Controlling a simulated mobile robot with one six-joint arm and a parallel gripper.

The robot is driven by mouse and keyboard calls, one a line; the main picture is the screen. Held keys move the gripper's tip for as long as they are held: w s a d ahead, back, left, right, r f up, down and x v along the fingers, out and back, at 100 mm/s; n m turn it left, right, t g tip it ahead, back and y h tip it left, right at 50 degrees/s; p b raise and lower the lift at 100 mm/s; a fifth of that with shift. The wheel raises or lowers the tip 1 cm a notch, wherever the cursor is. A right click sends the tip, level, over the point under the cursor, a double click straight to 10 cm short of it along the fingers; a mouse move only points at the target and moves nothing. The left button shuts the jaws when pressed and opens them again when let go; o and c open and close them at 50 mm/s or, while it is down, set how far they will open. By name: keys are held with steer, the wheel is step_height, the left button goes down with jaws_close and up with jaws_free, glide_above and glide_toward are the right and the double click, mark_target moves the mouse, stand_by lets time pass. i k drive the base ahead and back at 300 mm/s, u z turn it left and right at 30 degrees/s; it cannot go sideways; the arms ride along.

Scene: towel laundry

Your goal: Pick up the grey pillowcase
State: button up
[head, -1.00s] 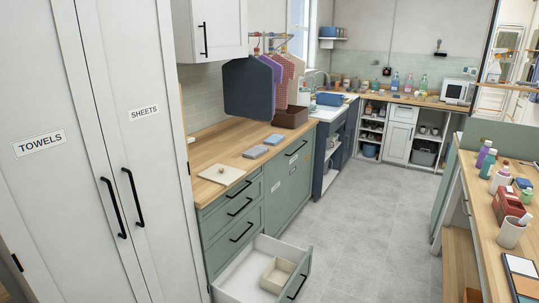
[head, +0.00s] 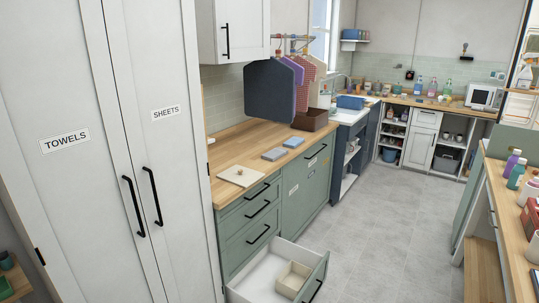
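Two small folded cloths lie side by side on the left wooden counter: a grey one (head: 274,154) and a bluish one (head: 293,142). I cannot tell whether either is the grey pillowcase. A pale flat square (head: 243,176) with a small brown thing on it lies nearer on the same counter. A dark slate cloth (head: 270,91) hangs from the rail with purple and red-patterned cloths behind it. My gripper is not in view.
A lower drawer (head: 262,270) stands open into the aisle with a beige box (head: 293,279) inside. Tall cabinets labelled TOWELS and SHEETS (head: 166,113) are shut at left. A right counter (head: 498,205) holds bottles. The grey tiled floor (head: 378,226) between is clear.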

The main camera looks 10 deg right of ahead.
mark_target(275, 153)
steer(key=i, duration=0.85)
steer(key=u, duration=0.05)
steer(key=k, duration=0.2)
steer(key=u, duration=3.1)
